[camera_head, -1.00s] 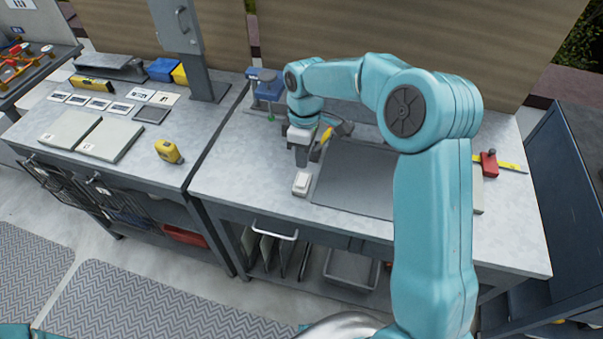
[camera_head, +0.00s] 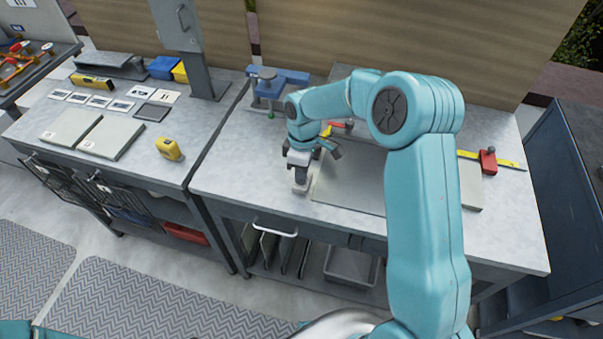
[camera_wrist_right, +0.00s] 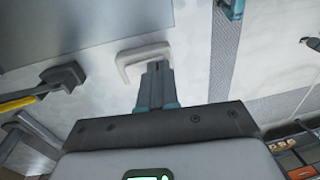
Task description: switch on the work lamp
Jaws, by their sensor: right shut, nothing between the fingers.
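A small white block (camera_head: 300,189), which looks like a switch box, sits on the right workbench beside the grey plate. In the wrist view the white block (camera_wrist_right: 128,68) shows as a pale rounded piece just beyond my fingertips. My right gripper (camera_head: 301,180) points down over it, shut and empty, and covers most of it in the head view. The right fingertips (camera_wrist_right: 155,68) overlap the block in the wrist view; I cannot tell whether they touch or press it. I cannot make out a lamp or any light for certain. My left gripper is out of view.
The grey plate (camera_head: 350,185) lies right of the block. A dark-headed tool with a yellow handle (camera_wrist_right: 18,103) lies near my gripper. A blue vise (camera_head: 283,76) stands behind. Bench left of the block is clear.

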